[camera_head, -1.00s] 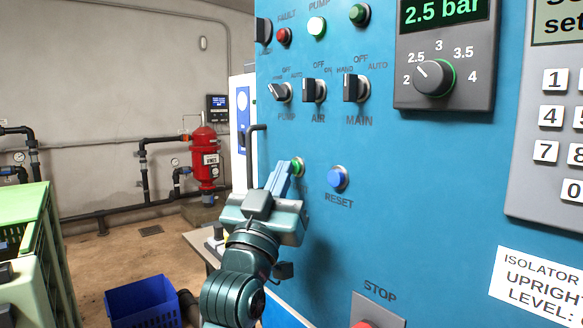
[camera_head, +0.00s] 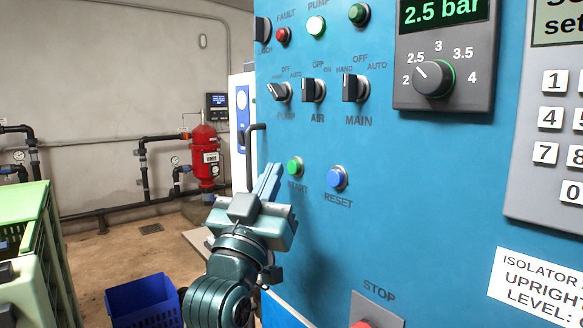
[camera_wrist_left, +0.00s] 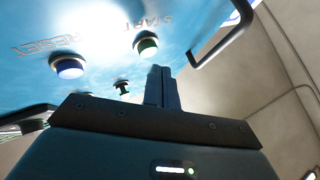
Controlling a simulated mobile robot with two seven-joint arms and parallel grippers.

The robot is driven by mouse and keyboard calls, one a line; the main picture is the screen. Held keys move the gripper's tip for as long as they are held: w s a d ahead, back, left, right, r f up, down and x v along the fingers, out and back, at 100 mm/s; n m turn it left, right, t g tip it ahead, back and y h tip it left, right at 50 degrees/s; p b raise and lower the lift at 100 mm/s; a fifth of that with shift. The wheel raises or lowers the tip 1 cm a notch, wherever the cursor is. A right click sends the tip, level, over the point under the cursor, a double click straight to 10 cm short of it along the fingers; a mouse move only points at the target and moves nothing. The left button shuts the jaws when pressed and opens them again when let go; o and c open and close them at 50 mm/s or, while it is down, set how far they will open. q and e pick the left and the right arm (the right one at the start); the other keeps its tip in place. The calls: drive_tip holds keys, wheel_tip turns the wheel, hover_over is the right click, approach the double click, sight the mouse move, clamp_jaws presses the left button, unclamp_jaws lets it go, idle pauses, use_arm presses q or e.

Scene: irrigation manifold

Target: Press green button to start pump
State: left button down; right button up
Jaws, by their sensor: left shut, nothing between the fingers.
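The green START button (camera_head: 295,167) is on the blue panel, left of the blue RESET button (camera_head: 337,178). It is in full view in the head view, and it also shows in the left wrist view (camera_wrist_left: 147,44) just above and left of the fingertips. My left gripper (camera_head: 270,174) is shut and empty. Its fingertips are just left of and slightly below the green button in the head view, with a gap between them. In the wrist view the closed fingers (camera_wrist_left: 162,80) point toward the panel. My right gripper is not in view.
A black handle (camera_head: 250,150) stands out at the panel's left edge, close to my left gripper. Selector switches (camera_head: 313,90) and a pressure dial (camera_head: 434,78) reading 2.5 bar are above. A red STOP button (camera_head: 362,324) is below. A blue crate (camera_head: 143,302) is on the floor.

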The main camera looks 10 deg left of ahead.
use_arm(q)
drive_tip(key=shift+s+a, duration=0.75)
drive_tip(key=shift+s, duration=0.2)
drive_tip(key=shift+s+a, duration=0.7)
drive_tip(key=shift+s, duration=0.25)
